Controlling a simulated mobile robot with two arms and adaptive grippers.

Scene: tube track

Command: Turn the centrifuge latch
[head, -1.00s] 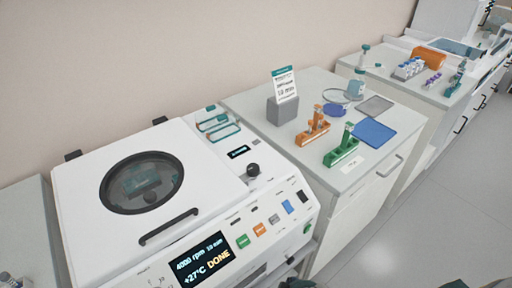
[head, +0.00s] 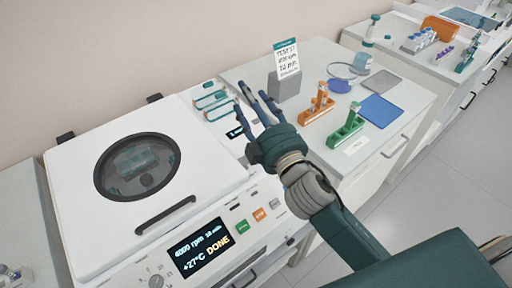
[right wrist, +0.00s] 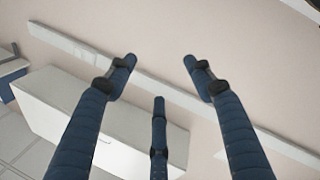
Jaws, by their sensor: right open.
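The white centrifuge (head: 70,205) stands at the left in the head view, its lid shut, with a round dark window (head: 137,167) and a black bar handle (head: 165,214). Its display (head: 199,247) reads 4000 rpm, 10 min, +27°C, DONE. My right gripper (head: 257,104) is over the right side of the centrifuge, its fingers spread, open and empty. It hides the black knob area on the right panel. In the right wrist view the open fingers (right wrist: 160,75) have only wall and a cabinet behind them. My left gripper is not in view.
Right of the centrifuge, a counter holds a grey block with a sign (head: 287,60), an orange rack (head: 317,104), a green rack (head: 346,128) and a blue mat (head: 383,111). A further bench (head: 475,75) holds tubes and an orange box (head: 441,28).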

